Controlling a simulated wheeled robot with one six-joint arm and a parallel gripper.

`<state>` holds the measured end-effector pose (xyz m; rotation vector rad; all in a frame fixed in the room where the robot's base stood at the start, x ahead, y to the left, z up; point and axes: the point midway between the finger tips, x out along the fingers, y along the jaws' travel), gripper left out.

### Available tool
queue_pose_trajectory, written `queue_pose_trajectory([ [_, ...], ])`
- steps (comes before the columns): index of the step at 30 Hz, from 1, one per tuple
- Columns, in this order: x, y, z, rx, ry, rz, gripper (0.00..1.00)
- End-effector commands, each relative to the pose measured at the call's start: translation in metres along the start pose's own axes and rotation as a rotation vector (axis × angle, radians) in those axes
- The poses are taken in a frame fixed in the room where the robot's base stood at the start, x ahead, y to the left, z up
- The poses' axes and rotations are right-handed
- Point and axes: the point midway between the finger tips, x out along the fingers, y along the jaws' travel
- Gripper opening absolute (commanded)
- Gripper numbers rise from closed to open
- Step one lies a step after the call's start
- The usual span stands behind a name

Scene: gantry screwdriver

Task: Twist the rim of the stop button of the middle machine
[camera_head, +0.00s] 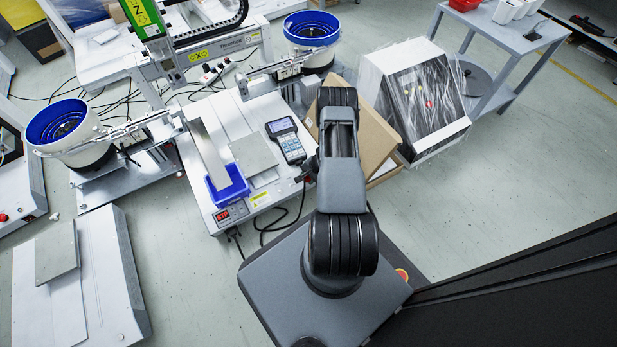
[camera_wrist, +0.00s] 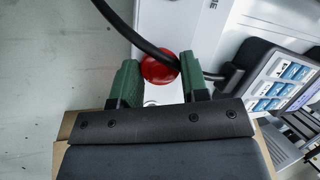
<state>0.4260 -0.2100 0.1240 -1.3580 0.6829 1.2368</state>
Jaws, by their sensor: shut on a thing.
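The red stop button (camera_wrist: 160,68) sits on the white front of the middle machine (camera_head: 212,130). In the wrist view my gripper (camera_wrist: 158,72) has its two green fingers on either side of the button and is shut on its rim. A black cable crosses over the button's upper right edge. In the head view my arm hides both the gripper and the button.
A handheld controller (camera_head: 287,140) with a screen lies on the machine, also at the right of the wrist view (camera_wrist: 285,85). An open cardboard box (camera_head: 376,128) stands close by my arm. A blue tray (camera_head: 226,186) is at the machine's front. Black cables hang at its front edge.

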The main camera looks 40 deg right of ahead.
Motion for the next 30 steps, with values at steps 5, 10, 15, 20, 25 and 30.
queue_pose_trajectory([
  [5,0.0003,0.0001,-0.0007,0.021,0.002,-0.006,0.17],
  [10,0.0001,0.0001,-0.0007,0.023,0.002,-0.007,0.17],
  [15,0.0001,0.0,-0.0008,0.022,0.002,-0.007,0.17],
  [20,0.0001,0.0001,-0.0007,0.022,0.002,-0.007,0.53],
  [25,0.0001,0.0001,-0.0004,0.022,0.001,-0.007,0.67],
  [30,-0.0001,0.0001,-0.0003,0.021,0.001,-0.007,0.67],
])
